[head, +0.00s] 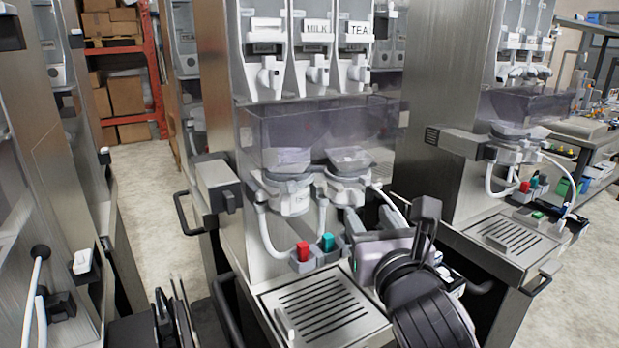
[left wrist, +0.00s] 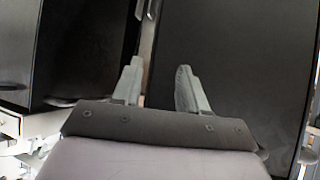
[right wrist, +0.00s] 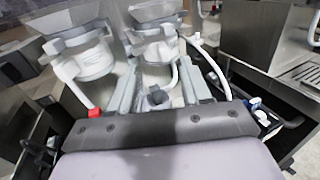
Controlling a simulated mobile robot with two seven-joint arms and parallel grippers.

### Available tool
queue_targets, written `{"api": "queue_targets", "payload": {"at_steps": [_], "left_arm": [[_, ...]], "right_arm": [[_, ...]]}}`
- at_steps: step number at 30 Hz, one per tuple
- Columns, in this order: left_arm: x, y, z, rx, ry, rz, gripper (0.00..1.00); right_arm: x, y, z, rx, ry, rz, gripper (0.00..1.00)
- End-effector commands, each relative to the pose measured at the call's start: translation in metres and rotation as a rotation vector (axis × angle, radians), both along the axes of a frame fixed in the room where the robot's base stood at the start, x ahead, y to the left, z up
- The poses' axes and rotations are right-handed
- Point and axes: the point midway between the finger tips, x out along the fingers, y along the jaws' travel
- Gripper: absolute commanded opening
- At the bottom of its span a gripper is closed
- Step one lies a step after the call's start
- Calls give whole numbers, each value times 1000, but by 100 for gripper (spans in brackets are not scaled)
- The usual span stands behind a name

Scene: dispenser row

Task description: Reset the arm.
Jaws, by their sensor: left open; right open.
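My right gripper (head: 374,216) is open and empty in the head view, at the front right of the middle dispenser, just beyond the drip tray. In the right wrist view its fingers (right wrist: 160,76) are spread, with white dispenser parts beyond them. I cannot tell whether they touch anything. My left gripper shows in the left wrist view (left wrist: 159,80), open with nothing between its fingers, in front of dark cabinet faces. In the head view only dark parts of my left arm show low at the left, and its fingertips are not clear.
The middle dispenser has MILK and TEA labels (head: 318,27), a red button (head: 303,250), a teal button (head: 327,242) and a slotted drip tray (head: 322,306). A similar dispenser (head: 510,130) stands at right, another at left. Open floor (head: 150,190) lies between the left machines.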

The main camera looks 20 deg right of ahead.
Motion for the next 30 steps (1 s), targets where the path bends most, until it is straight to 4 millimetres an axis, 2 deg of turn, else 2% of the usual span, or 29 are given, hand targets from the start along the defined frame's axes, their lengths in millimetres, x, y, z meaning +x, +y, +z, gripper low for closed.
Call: {"api": "queue_targets", "payload": {"at_steps": [5, 8, 13, 17, 24, 30], "left_arm": [[0, 0, 0, 0, 0, 0, 43], [0, 0, 0, 0, 0, 0, 43], [0, 0, 0, 0, 1, 0, 43], [0, 0, 0, 0, 1, 0, 43], [0, 0, 0, 0, 1, 0, 43], [0, 0, 0, 0, 1, 0, 43]], "right_arm": [[-1, -1, 1, -11, -10, -5, 48], [-4, -5, 9, -59, -57, -25, 48], [-17, -10, 36, -262, -218, -83, 48], [-32, -5, 57, -471, -342, -119, 48], [-60, 29, 76, -907, -516, -133, 48], [-77, 74, 65, -1302, -605, -76, 48]]}}
